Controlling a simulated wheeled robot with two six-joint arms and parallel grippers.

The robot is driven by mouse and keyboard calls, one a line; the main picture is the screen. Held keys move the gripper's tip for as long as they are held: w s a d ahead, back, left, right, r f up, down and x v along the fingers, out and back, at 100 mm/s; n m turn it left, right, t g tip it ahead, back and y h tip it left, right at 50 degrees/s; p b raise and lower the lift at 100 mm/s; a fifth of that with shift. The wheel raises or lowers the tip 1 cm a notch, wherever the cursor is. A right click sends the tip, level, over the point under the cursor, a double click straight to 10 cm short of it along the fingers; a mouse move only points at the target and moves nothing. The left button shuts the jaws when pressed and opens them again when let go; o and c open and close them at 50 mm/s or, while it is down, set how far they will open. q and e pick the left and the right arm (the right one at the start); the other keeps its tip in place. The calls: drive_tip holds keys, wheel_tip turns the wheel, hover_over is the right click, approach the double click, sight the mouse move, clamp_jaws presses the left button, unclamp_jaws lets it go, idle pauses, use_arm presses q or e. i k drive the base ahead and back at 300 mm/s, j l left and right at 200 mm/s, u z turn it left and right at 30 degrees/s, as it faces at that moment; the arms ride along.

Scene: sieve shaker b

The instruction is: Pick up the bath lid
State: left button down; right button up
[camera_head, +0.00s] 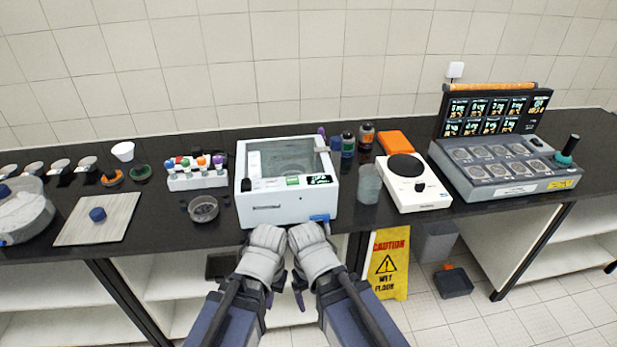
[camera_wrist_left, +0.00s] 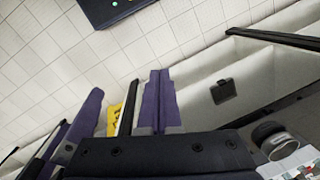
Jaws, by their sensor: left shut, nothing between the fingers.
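The white bath-like box (camera_head: 255,212) with a see-through top stands at the middle of the bench. My left gripper (camera_wrist_left: 160,72) is shut and empty in the left wrist view, its purple fingers together. In the head view it hangs low in front of the bench, well right of the plate. My right gripper is beside it, its fingers mostly hidden.
A bowl (camera_head: 22,222) stands left of the plate and a small round dish (camera_head: 203,208) to its right. A rack of coloured caps (camera_head: 198,180) is behind. A white hotplate (camera_head: 425,195) and grey device (camera_head: 500,185) stand right. A yellow caution sign (camera_head: 390,265) is on the floor.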

sight(103, 219)
drive_tip(key=i+j, duration=0.15)
drive_tip(key=j, duration=0.25)
drive_tip(key=i+j, duration=0.2)
drive_tip(key=j, duration=0.2)
drive_tip(key=i+j+u, duration=0.1)
drive_tip(key=j, duration=0.3)
drive_tip(key=i+j, duration=0.2)
drive_tip(key=j, duration=0.2)
drive_tip(key=i+j, duration=0.2)
drive_tip(key=j, duration=0.2)
drive_tip(key=i+j+u, duration=0.1)
drive_tip(key=j, duration=0.25)
drive_tip(key=i, duration=0.05)
